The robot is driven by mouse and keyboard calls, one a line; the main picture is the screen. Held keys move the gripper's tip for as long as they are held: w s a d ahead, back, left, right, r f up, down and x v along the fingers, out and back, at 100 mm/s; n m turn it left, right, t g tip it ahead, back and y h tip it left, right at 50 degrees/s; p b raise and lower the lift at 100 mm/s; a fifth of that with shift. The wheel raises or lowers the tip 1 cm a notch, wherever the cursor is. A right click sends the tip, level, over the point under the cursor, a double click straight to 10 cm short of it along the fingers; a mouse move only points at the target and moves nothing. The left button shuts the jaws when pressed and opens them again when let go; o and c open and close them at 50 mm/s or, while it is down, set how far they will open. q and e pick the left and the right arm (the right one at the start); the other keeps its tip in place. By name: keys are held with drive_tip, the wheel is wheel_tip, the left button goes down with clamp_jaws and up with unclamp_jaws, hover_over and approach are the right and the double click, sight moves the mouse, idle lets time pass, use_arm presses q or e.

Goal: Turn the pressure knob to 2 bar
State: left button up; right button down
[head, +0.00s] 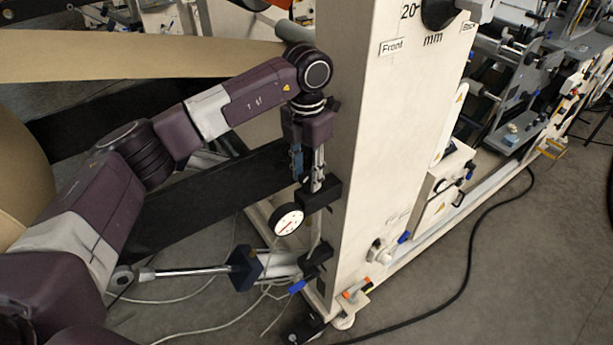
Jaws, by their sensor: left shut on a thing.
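My left arm reaches in from the left, and its gripper (308,184) points down at the side of the white machine column. Its fingers are shut on the pressure knob, at the top of the black regulator block (321,195). The knob itself is mostly hidden by the fingers. A round white pressure gauge (288,219) with a black rim sits just below and left of the block. Its needle and scale are too small to read. My right gripper is not in view.
The white column (383,130) stands close to the right of the gripper. A brown paper web (140,57) runs behind the arm. A pneumatic cylinder (190,271) and loose pale hoses lie below. A black cable (470,245) crosses the grey floor at the right.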

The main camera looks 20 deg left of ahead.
sight(307, 177)
use_arm(q)
drive_tip(key=shift+w+r+n, duration=0.1)
drive_tip(key=shift+r+n, duration=0.05)
drive_tip(key=shift+n, duration=0.15)
drive_tip(key=o, duration=1.2)
drive_tip(key=shift+c, duration=0.2)
wheel_tip(307, 177, up, 12)
